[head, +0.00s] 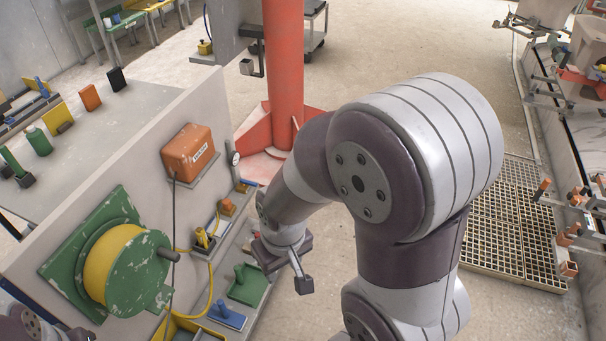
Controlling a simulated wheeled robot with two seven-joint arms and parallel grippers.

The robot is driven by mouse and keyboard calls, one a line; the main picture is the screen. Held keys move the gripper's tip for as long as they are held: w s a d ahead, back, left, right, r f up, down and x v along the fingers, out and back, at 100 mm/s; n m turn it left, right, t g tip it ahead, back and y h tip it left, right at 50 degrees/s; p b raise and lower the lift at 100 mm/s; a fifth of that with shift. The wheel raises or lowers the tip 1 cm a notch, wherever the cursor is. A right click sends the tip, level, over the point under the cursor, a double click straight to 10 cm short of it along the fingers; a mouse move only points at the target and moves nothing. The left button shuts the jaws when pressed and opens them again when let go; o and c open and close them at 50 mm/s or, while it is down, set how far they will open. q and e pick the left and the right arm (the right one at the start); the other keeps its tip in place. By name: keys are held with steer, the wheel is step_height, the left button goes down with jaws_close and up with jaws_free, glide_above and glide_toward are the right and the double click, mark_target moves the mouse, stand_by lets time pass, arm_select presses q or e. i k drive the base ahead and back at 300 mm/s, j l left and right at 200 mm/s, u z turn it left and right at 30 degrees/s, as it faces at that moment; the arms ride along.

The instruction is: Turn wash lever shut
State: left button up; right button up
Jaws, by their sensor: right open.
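I cannot tell for certain which part is the wash lever. My right gripper (287,270) is open, in front of the panel and to the right of these fittings. It appears apart from them and holds nothing that I can see. My right arm covers much of the middle. My left gripper is not in view.
A green reel with a yellow drum (115,262) and an orange box (188,153) are on the panel. Green (246,284) and blue (227,315) blocks lie below. A red column (284,75) stands behind. Floor grating (490,235) lies right; open floor is beyond my arm.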

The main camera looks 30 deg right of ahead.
mark_target(244, 182)
steer(key=i+l, duration=0.1)
steer(key=l, duration=0.25)
steer(key=i+l+z, duration=0.15)
steer(key=l, duration=0.25)
steer(key=i+l, duration=0.1)
steer(key=l, duration=0.25)
steer(key=i+l+z, duration=0.15)
steer(key=l, duration=0.2)
steer(key=i+l, duration=0.35)
steer(key=i, duration=0.15)
steer(key=i+l, duration=0.35)
steer(key=i, duration=0.2)
steer(key=i+l+z, duration=0.1)
steer(key=i+l, duration=0.25)
steer(key=i, duration=0.15)
